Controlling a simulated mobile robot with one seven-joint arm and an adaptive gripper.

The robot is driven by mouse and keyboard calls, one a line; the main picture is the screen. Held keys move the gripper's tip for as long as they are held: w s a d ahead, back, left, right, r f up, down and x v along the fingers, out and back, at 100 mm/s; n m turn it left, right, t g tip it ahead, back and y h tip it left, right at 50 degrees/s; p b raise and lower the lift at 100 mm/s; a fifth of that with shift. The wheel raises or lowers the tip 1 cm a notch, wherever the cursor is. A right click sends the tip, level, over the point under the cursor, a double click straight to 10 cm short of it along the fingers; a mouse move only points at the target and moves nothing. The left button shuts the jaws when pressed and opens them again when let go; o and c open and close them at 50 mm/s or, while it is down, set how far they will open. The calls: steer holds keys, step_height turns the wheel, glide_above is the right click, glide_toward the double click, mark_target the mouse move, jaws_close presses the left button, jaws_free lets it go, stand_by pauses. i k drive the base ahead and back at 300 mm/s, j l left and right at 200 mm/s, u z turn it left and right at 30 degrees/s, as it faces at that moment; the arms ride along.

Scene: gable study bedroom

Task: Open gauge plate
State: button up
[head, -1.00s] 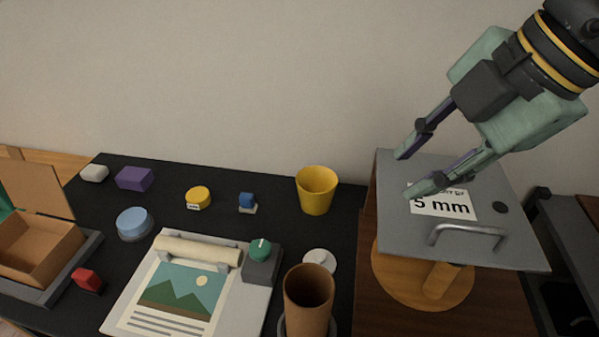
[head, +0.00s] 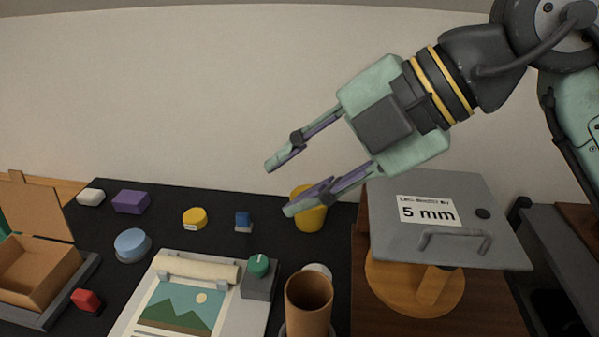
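On the black desk stand a yellow cup (head: 311,219), a brown cup (head: 309,304), a green-knobbed grey box (head: 259,281), a printed picture sheet (head: 183,303) and several small blocks. An open cardboard box (head: 38,272) is at the left. The wall behind is bare.

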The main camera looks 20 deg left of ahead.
mark_target(418, 215)
steer(key=k, duration=1)
